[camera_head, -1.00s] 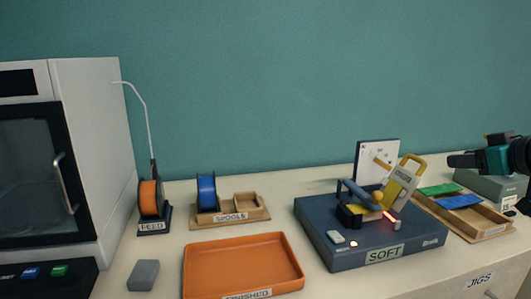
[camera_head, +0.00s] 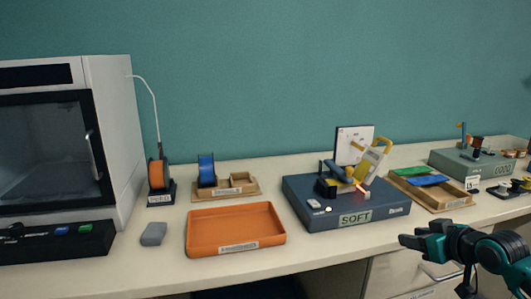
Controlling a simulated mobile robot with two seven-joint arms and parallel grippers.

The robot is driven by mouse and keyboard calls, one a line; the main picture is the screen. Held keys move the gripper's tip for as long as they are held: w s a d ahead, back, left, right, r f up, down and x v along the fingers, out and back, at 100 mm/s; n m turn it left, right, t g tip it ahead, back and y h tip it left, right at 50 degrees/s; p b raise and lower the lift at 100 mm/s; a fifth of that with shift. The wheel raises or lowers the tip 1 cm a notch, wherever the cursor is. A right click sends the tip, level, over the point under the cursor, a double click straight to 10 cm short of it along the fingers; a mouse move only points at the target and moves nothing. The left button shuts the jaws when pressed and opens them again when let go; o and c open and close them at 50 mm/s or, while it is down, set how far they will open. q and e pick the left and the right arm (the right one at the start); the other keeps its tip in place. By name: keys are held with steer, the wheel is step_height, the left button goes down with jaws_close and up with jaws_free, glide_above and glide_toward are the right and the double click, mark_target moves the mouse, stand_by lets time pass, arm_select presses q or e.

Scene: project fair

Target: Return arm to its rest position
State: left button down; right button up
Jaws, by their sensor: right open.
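My right gripper (camera_head: 424,240) is at the lower right in the head view, in front of the table's front edge. Its dark fingers point left, and they are open with nothing between them. The teal and black arm behind it runs off the lower right. It is apart from everything on the table. My left gripper is not in view.
The table (camera_head: 320,252) holds a blue-grey SOFT fixture (camera_head: 390,212), an orange tray (camera_head: 236,248), a spool holder (camera_head: 222,191), a wooden tray (camera_head: 446,201) with green and blue pieces, and a grey station (camera_head: 458,165). A white printer (camera_head: 110,140) stands left. A drawer (camera_head: 415,272) is beneath my right gripper.

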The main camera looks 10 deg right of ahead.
steer(key=s+a+f, duration=0.5)
steer(key=a+f, duration=0.1)
steer(key=f, duration=0.2)
steer(key=s+a+f, duration=0.5)
steer(key=f, duration=0.3)
steer(key=s+a+f, duration=0.3)
steer(key=s+a, duration=0.2)
steer(key=s, duration=0.2)
steer(key=s+a+f+g, duration=0.1)
steer(key=s+a+f, duration=0.2)
steer(key=s+a, duration=0.3)
steer(key=shift+s+f+m, duration=0.25)
steer(key=shift+s+m, duration=0.05)
steer(key=shift+s, duration=0.4)
